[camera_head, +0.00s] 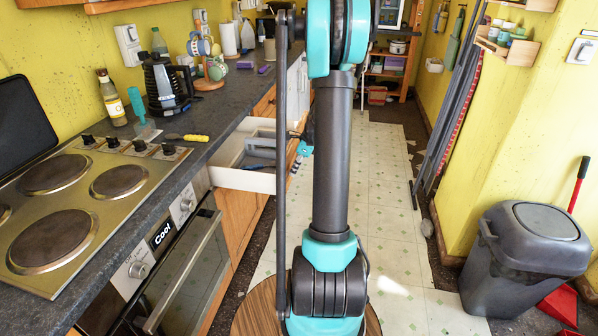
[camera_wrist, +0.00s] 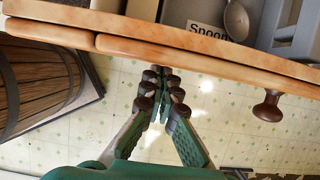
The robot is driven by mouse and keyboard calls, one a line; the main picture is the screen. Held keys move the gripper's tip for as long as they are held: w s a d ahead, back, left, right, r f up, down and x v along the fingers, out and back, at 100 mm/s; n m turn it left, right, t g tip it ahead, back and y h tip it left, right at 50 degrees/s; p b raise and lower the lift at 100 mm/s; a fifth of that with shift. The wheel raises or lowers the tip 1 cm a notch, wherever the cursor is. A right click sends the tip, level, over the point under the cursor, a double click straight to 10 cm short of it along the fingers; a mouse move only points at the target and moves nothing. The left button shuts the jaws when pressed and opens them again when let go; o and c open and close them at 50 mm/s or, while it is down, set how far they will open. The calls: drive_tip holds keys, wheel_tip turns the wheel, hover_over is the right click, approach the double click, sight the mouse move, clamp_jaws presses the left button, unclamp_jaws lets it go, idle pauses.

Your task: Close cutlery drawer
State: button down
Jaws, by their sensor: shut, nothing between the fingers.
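The cutlery drawer (camera_head: 242,180) stands pulled out from the counter in the head view, with its white side and grey tray showing. In the wrist view its wooden front (camera_wrist: 215,60) runs across the top, with a dark round knob (camera_wrist: 268,106) to the right. A tray compartment labelled "Spoon" holds a spoon (camera_wrist: 236,20). My gripper (camera_wrist: 163,84) is shut and empty, its fingertips close to the outer face of the front, left of the knob. I cannot tell whether they touch. In the head view my arm hides most of the gripper and the drawer's front.
The counter (camera_head: 225,125) with a stove (camera_head: 80,190) runs along the left. An oven (camera_head: 180,270) sits below it. The tiled floor (camera_head: 395,200) is clear right of my arm, up to a grey bin (camera_head: 515,265). A wooden barrel-like object (camera_wrist: 45,85) shows left in the wrist view.

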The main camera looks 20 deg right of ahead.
sight(235, 162)
drive_tip(key=w+a, duration=0.5)
drive_tip(key=a, duration=0.2)
drive_tip(key=w+a, duration=0.5)
drive_tip(key=a, duration=0.3)
drive_tip(key=w+a, duration=0.5)
drive_tip(key=a, duration=0.3)
drive_tip(key=shift+w+a, duration=0.15)
drive_tip(key=shift+w, duration=0.25)
drive_tip(key=shift+s+d, duration=0.25)
drive_tip(key=shift+d, duration=0.2)
drive_tip(key=shift+s+d, duration=0.4)
drive_tip(key=shift+d, duration=0.25)
drive_tip(key=shift+s+d, duration=0.4)
drive_tip(key=shift+d, duration=0.2)
drive_tip(key=v, duration=1)
drive_tip(key=s+r+n+h, duration=0.1)
drive_tip(key=s+n, duration=0.6)
drive_tip(key=s, duration=0.4)
drive_tip(key=s+d+f+n+t+h, duration=0.1)
drive_tip(key=s+f+n, duration=0.2)
drive_tip(key=s+n, duration=0.5)
drive_tip(key=s+d+f+n+h, duration=0.1)
drive_tip(key=s+f+n, duration=0.3)
drive_tip(key=s+n, duration=0.5)
drive_tip(key=s, duration=1)
drive_tip(key=shift+s+d+n+t+h, duration=0.25)
drive_tip(key=shift+s+n+t+h, duration=0.05)
drive_tip(key=shift+s+t, duration=0.1)
